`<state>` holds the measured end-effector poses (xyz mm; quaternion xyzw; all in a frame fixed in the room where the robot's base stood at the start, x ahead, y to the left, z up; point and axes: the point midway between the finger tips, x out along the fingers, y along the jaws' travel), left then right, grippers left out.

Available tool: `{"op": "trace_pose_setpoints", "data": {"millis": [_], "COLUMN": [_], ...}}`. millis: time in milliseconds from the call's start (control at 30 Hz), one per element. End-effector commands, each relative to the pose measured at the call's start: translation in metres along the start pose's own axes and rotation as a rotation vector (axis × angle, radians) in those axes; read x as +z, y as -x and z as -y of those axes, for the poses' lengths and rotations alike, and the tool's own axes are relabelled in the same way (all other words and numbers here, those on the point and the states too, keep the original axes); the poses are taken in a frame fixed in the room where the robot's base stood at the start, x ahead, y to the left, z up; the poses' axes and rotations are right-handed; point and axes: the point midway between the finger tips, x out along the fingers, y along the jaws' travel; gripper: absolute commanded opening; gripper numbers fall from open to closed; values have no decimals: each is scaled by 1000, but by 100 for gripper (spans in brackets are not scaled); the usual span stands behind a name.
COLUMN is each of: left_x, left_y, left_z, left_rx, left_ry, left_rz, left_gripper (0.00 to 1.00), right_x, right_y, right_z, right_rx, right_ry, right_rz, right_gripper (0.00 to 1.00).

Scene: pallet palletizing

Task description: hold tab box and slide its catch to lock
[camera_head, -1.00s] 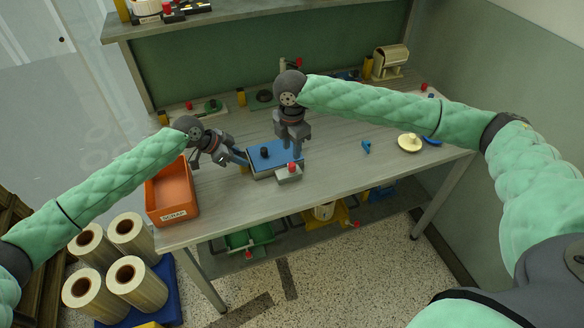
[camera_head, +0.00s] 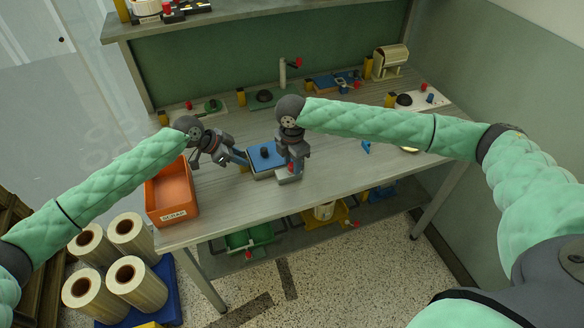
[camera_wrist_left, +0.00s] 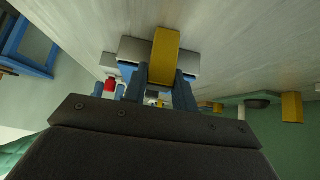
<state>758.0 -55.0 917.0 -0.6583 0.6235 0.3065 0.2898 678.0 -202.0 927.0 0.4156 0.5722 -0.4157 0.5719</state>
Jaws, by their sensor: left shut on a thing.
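The tab box is a blue box (camera_head: 262,158) with a black knob on top, lying on the workbench. A yellow tab (camera_wrist_left: 165,52) sticks out from its left side. My left gripper (camera_head: 240,158) is shut on this tab; in the left wrist view its fingers (camera_wrist_left: 160,92) stand on either side of it. The catch, a grey block (camera_head: 285,178) with a red knob, is at the box's front right. My right gripper (camera_head: 291,165) points down over the catch and hides most of it. Whether its fingers are open or shut cannot be seen.
An orange scrap bin (camera_head: 172,194) stands at the bench's left front edge. Fixtures with colored knobs line the back, including a green-based one (camera_head: 272,97). A small blue piece (camera_head: 366,147) lies to the right. The bench's middle right is mostly clear.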

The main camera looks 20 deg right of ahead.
Motion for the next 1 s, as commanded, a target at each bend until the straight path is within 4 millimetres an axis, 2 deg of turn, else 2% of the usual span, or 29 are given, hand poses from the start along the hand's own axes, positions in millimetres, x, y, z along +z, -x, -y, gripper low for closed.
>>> {"op": "trace_pose_setpoints", "data": {"millis": [167, 333, 633, 1000], "left_x": [0, 0, 0, 0], "left_y": [0, 0, 0, 0], "left_z": [0, 0, 0, 0], "left_rx": [0, 0, 0, 0], "left_ry": [0, 0, 0, 0], "left_rz": [0, 0, 0, 0], "left_gripper": [0, 0, 0, 0], "right_x": [0, 0, -2, -14], "right_y": [0, 0, 0, 0], "right_z": [0, 0, 0, -4], "right_rx": [0, 0, 0, 1], "right_ry": [0, 0, 1, 1], "right_rz": [0, 0, 0, -1], "right_gripper": [33, 1, 0, 0]}}
